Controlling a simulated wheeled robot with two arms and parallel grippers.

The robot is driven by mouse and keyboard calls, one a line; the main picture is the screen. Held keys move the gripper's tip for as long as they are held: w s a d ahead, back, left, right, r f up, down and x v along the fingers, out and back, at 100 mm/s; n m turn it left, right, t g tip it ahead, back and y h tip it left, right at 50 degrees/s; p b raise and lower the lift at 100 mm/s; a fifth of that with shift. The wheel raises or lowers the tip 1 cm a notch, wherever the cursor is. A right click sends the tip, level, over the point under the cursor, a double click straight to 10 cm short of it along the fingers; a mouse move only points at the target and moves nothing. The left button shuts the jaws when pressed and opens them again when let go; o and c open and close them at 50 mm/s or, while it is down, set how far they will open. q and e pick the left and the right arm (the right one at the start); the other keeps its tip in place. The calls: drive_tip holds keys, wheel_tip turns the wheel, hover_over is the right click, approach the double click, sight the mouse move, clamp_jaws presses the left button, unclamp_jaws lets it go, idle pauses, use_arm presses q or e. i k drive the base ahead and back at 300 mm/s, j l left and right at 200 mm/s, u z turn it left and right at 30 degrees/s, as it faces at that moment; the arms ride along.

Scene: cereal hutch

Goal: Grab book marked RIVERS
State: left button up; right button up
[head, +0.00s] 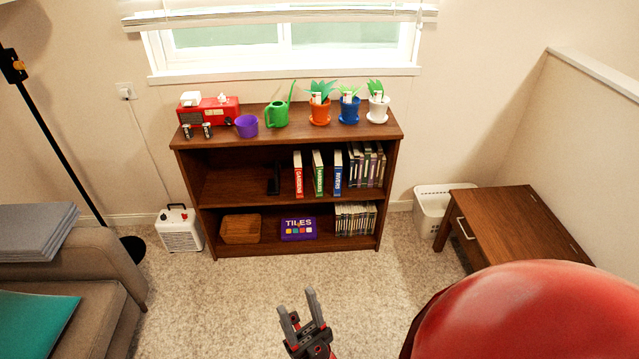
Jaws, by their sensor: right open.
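The RIVERS book (338,173) stands upright on the upper inner shelf of the brown bookcase (190,184). It has a blue spine with small pale lettering that seems to read RIVERS. A green-spined book (318,173) stands just left of it, and a red-spined book (298,174) is further left. A row of dark books (367,165) stands to its right. My right gripper (297,302) is open and empty, low in the picture in front of the bookcase and well apart from the books. My left gripper is not in view.
The bookcase top holds a red radio (222,113), purple pot (246,126), green watering can (277,114) and several potted plants. A TILES box (298,229) and basket (240,229) sit below. A sofa (85,258) is left; a wooden table (515,222) right. Carpet before the bookcase is clear.

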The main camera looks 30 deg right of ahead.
sight(337, 161)
drive_tip(key=i+l+z, duration=0.15)
drive_tip(key=i+l, duration=0.25)
drive_tip(key=l, duration=0.25)
drive_tip(key=i+l+z, duration=0.15)
drive_tip(key=i+l, duration=0.25)
drive_tip(key=l, duration=0.2)
drive_tip(key=i+l+z, duration=0.15)
drive_tip(key=i+l, duration=0.4)
drive_tip(key=i, duration=0.65)
